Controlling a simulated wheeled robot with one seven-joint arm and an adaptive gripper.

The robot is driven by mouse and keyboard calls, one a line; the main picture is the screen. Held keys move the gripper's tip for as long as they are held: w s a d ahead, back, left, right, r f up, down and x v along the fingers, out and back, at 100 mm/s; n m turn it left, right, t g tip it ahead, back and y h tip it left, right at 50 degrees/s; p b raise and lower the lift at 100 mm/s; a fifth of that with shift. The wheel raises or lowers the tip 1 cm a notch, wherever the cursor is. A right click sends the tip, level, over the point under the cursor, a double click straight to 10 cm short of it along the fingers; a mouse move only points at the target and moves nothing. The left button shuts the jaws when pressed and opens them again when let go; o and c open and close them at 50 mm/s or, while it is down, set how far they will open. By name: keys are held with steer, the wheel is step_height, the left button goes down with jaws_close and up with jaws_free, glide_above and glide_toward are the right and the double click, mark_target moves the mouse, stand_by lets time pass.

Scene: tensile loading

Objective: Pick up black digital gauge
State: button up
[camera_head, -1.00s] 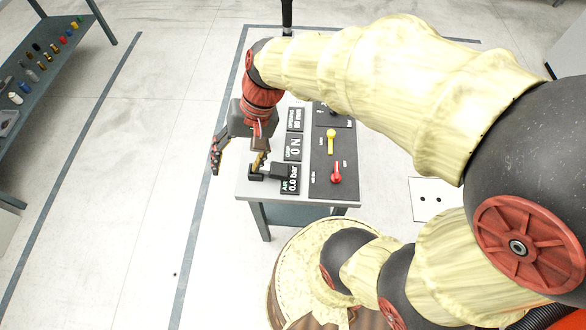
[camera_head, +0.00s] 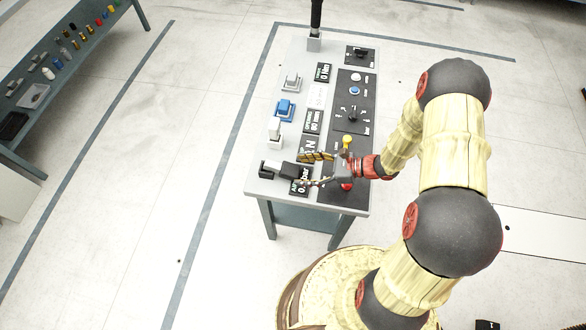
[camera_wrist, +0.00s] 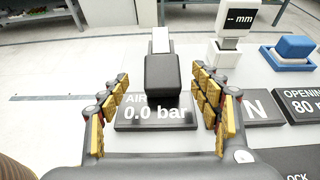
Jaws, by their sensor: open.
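The black digital gauge (camera_head: 290,170) is at the near left corner of the bench, behind the "AIR 0.0 bar" plate (camera_wrist: 155,113). In the wrist view it is a black block (camera_wrist: 162,76) with a pale part beyond it; its display face cannot be made out. My gripper (camera_head: 304,170) is open and comes in from the right, fingers pointing left at the gauge. In the wrist view the yellow-padded fingers (camera_wrist: 161,85) stand on both sides of the block, with visible gaps. I cannot tell how far the block reaches between them.
A white gauge reading "-- mm" (camera_wrist: 229,24) and a blue block (camera_wrist: 289,50) stand beyond to the right. The grey bench (camera_head: 262,187) carries plates, a yellow knob (camera_head: 347,140) and a red knob (camera_head: 346,187). A side shelf (camera_head: 20,150) holds small parts at left. Floor left of the bench is clear.

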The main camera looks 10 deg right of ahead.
mark_target(290, 168)
steer(key=b+x, duration=0.2)
steer(key=x, duration=0.5)
steer(key=shift+w+a, duration=0.2)
steer(key=shift+a, duration=0.05)
steer(key=shift+c, duration=0.2)
steer(key=c, duration=1.5)
steer(key=shift+o, duration=0.2)
steer(key=shift+r, duration=0.15)
